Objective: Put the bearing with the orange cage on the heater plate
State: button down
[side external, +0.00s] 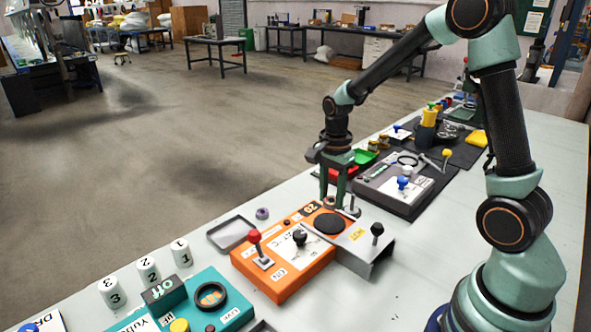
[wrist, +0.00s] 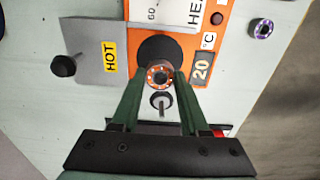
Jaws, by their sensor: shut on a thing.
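The bearing with the orange cage (wrist: 160,77) is a small metal ring with orange in it. My gripper (wrist: 160,80) is shut on it, with the bearing between the green fingertips. In the side view my gripper (side external: 335,200) points down at the far edge of the orange heater (side external: 285,275). The heater plate is a round black disc (side external: 330,224), bare in its middle; it also shows in the wrist view (wrist: 157,47). In the wrist view the bearing overlaps the disc's lower edge. I cannot tell whether it touches the heater.
A purple-caged bearing (side external: 262,213) lies beside a grey tray (side external: 231,233). A grey HOT guard (side external: 365,240) with a black knob adjoins the heater. A red-knobbed lever (side external: 255,240) stands on its front. A teal unit (side external: 185,308) and numbered white cylinders (side external: 148,269) are nearer the camera.

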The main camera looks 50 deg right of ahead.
jog(key=shift+f, duration=2.35)
jog(key=shift+f, duration=0.15)
jog(key=shift+c, duration=2.1)
grip_release()
notch_tip(320, 180, up, 12)
jog(key=f, duration=0.1)
notch_tip(320, 180, up, 7)
jog(key=n+t, duration=0.2)
jog(key=n, duration=0.5)
send_over(330, 223)
jog(key=s+a, duration=0.4)
jog(key=s+a+r+n+t, duration=0.2)
jog(key=s+n, duration=0.3)
jog(key=n, duration=0.6)
jog(key=shift+s+a+t, duration=0.4)
jog(key=shift+a+t, duration=0.3)
jog(key=shift+t, duration=0.1)
